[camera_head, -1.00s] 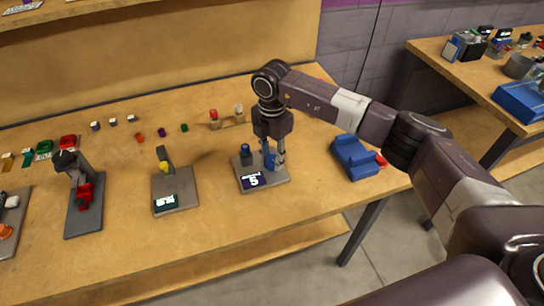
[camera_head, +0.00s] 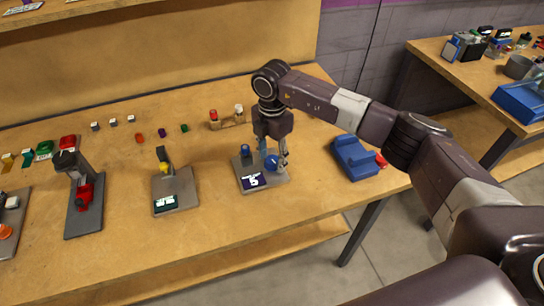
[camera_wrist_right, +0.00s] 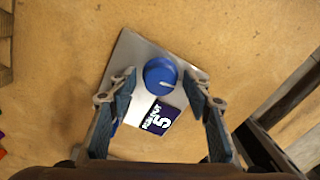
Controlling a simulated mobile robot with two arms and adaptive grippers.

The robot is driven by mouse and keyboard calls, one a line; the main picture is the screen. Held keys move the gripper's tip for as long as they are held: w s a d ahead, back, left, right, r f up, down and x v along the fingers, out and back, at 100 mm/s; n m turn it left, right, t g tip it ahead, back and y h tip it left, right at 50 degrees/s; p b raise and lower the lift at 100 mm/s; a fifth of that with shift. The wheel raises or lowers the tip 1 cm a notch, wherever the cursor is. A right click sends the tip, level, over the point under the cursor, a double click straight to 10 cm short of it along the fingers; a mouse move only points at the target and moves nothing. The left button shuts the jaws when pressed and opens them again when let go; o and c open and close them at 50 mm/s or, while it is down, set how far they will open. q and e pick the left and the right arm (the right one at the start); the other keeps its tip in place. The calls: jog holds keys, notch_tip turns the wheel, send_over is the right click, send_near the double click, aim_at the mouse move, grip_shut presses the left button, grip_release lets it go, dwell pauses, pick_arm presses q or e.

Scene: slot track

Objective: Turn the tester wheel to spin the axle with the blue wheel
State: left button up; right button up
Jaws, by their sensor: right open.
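A round blue wheel (camera_head: 271,162) stands on a grey plate (camera_head: 278,181) with a dark label reading 5 (camera_head: 254,180). In the right wrist view, the blue wheel (camera_wrist_right: 160,75) lies between the open fingers of the right gripper (camera_wrist_right: 160,82), with a gap on each side. I cannot tell which part is the tester wheel or see an axle clearly. My left gripper is not in view.
A blue holder (camera_head: 355,158) with a red part (camera_head: 381,160) stands to the right. Small coloured blocks and a wooden stand (camera_head: 227,122) lie behind.

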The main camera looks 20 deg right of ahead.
aim_at(272, 159)
notch_tip(272, 159, up, 12)
dwell(0.4)
dwell(0.4)
